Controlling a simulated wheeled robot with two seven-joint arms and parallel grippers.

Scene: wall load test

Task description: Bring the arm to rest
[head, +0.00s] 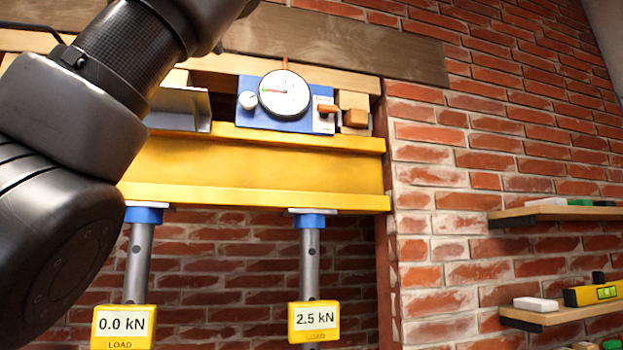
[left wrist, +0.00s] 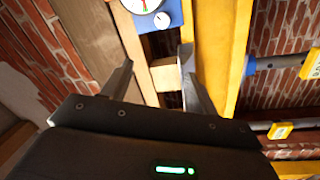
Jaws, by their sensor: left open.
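My left arm crosses the left side of the head view and runs out at the top, with its gripper outside that picture. In the left wrist view my left gripper (left wrist: 157,55) is open, with its two fingers apart. A wooden block (left wrist: 165,74) shows between the fingers; I cannot tell how far it is from them. The dial gauge on its blue plate (head: 246,116) stands on the yellow beam (head: 255,170). Wooden blocks (head: 354,109) sit beside it. My right gripper is in neither view.
Two steel posts, one of them on the right (head: 310,255), stand under the beam, with load displays reading 0.0 kN (head: 123,325) and 2.5 kN (head: 315,318). A grey metal angle (head: 180,106) lies on the beam. Shelves (head: 560,213) with small items project from the brick wall at right.

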